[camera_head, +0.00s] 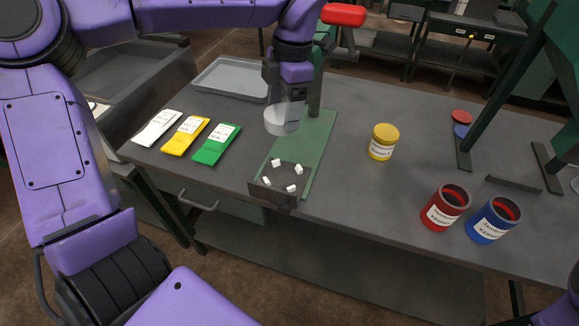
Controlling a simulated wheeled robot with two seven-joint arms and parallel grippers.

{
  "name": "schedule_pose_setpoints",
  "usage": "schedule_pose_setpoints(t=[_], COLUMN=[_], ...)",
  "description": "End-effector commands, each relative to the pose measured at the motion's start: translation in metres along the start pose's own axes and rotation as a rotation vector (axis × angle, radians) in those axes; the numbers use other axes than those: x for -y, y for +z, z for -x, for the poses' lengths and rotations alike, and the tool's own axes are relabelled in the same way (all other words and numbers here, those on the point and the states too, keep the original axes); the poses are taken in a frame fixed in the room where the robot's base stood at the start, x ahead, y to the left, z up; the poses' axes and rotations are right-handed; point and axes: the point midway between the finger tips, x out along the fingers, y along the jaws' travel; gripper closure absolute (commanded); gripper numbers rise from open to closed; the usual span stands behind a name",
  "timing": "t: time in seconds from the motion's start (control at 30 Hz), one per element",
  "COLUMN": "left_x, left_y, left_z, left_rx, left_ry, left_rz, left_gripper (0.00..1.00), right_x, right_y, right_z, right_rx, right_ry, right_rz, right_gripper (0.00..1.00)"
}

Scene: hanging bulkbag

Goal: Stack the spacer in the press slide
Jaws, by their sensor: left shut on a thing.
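My left gripper (286,100) points down over the green press base and is shut on a pale, translucent round piece, which looks like the spacer (281,121). The spacer appears to be held above the base; its exact height is hard to judge. The press slide (266,191) is a dark block at the front end of the green base (316,145). Several small white blocks stand on its top. The spacer is behind the slide in the picture, apart from it. The gripper hides part of the press column. My right gripper is out of view.
White, yellow (184,137) and green (216,144) packets lie left of the press, with a grey tray (232,79) behind. A yellow jar (382,142) stands to the right. Open red (440,214) and blue (487,226) cans stand farther right. The red press handle (343,15) is near my left wrist.

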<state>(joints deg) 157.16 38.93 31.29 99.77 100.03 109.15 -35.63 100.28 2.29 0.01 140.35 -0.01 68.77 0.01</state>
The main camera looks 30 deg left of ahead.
Motion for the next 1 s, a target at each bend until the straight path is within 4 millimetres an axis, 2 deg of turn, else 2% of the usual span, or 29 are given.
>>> schedule_pose_setpoints(t=[0.3, 0.4, 0.73, 1.0], left_x=[0.002, 0.001, 0.001, 0.0], left_y=[0.014, 0.018, 0.024, 0.025], left_z=[-0.096, -0.117, -0.166, -0.169], left_rx=[-0.006, -0.003, -0.002, 0.0], left_ry=[-0.004, -0.003, -0.001, 0.0], left_rz=[-0.006, -0.004, -0.004, -0.002], left_gripper=[0.67, 0.67, 0.67, 0.67], right_x=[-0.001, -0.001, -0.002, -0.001], right_y=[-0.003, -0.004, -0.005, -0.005], right_z=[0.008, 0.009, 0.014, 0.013], right_rx=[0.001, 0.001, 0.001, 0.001], right_ry=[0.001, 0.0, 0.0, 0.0], right_rz=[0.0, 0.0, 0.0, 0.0], right_gripper=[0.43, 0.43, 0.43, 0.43])
